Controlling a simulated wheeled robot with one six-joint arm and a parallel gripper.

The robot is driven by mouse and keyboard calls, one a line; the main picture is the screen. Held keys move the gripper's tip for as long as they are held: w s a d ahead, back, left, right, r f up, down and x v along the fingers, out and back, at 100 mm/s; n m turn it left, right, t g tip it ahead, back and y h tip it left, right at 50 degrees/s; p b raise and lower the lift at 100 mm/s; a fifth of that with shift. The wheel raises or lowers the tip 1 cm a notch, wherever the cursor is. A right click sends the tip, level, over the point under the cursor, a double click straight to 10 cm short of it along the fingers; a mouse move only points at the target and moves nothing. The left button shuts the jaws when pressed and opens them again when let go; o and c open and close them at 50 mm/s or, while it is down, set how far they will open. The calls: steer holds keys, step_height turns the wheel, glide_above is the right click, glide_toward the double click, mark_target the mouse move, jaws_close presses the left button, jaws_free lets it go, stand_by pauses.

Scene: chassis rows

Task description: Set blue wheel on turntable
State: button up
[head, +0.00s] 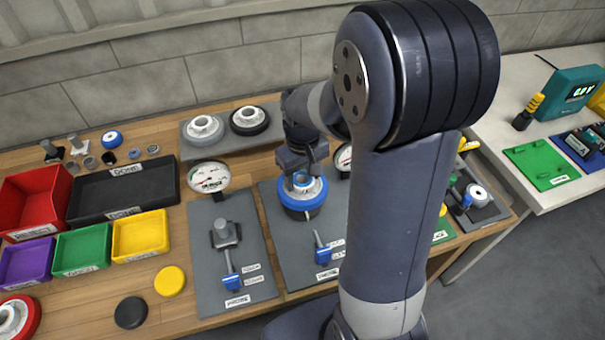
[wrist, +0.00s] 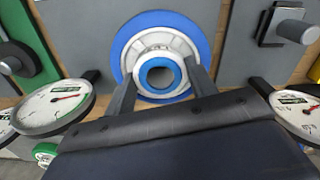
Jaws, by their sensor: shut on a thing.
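The blue wheel (head: 291,197) has a blue rim and a white hub with a blue-ringed hole. My gripper (head: 300,178) is shut on its hub from above, over the middle grey fixture plate (head: 283,245). In the wrist view the two fingers of my gripper (wrist: 165,88) grip the hub of the blue wheel (wrist: 125,42). A dark round part shows just under the wheel in the head view; it may be the turntable, mostly hidden. I cannot tell whether the wheel touches it.
A left fixture plate (head: 205,270) holds a block with a post. A dial gauge (head: 208,177) stands behind it. A blue-handled probe (head: 322,250) lies in front of the wheel. Coloured bins and a black tray (head: 150,185) are left.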

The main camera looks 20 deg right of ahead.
steer(key=shift+f+b, duration=0.75)
steer(key=shift+f, duration=0.3)
stand_by(1.0)
steer(key=shift+f+b, duration=1)
steer(key=shift+f, duration=0.3)
steer(key=o, duration=1.3)
steer(key=shift+o, duration=0.2)
step_height(320, 180, up, 11)
steer(key=shift+f, duration=0.15)
